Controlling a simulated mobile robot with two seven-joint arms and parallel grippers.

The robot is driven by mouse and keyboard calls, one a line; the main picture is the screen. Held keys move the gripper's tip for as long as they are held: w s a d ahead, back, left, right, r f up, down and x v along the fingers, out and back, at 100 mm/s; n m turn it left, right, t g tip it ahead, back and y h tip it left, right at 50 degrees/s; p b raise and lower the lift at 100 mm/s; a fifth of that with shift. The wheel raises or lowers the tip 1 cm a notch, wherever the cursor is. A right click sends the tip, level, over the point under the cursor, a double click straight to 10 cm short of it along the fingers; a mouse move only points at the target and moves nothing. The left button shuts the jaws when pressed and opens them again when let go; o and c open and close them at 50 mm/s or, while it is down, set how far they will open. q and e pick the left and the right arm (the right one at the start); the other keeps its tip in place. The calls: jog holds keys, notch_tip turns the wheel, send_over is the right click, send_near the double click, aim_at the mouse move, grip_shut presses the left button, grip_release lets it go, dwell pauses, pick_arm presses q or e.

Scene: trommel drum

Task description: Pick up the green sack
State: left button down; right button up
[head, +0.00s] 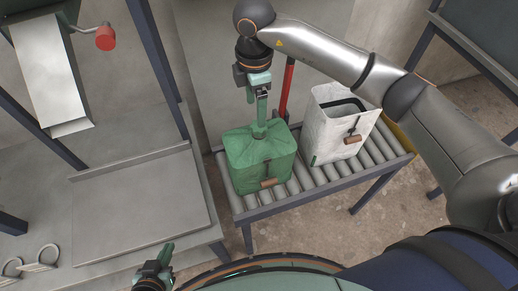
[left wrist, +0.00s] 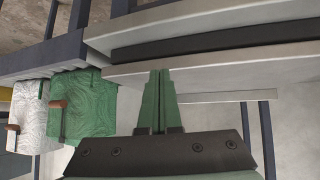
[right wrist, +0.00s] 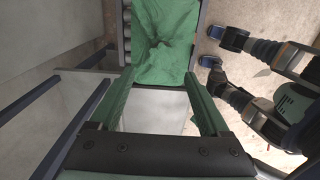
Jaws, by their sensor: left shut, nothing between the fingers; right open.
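The green sack (head: 245,160) stands upright on the roller conveyor, with a brown handle on its front side. My right gripper (head: 260,130) points down over the top of the sack. In the right wrist view its fingers (right wrist: 158,85) are spread, with the sack (right wrist: 165,48) beyond the tips and nothing held; I cannot tell whether they touch it. My left gripper (head: 168,250) is low at the bottom of the head view, away from the sack. In the left wrist view its fingers (left wrist: 158,75) are shut and empty, and the sack (left wrist: 95,100) shows at left.
The roller conveyor (head: 320,186) also bears an open white sack (head: 328,140) right of the green one. A red post (head: 287,88) stands behind them. A grey table (head: 140,205) lies to the left, below a metal chute (head: 45,70) and a red knob (head: 105,38).

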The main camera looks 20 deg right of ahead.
aim_at(248, 149)
notch_tip(248, 149, down, 3)
jog(key=shift+r, duration=0.1)
jog(key=f, duration=0.5)
jog(key=shift+s+d+p, duration=0.1)
jog(key=shift+d+p, duration=0.25)
jog(key=shift+p, duration=0.05)
grip_shut()
dwell(1.0)
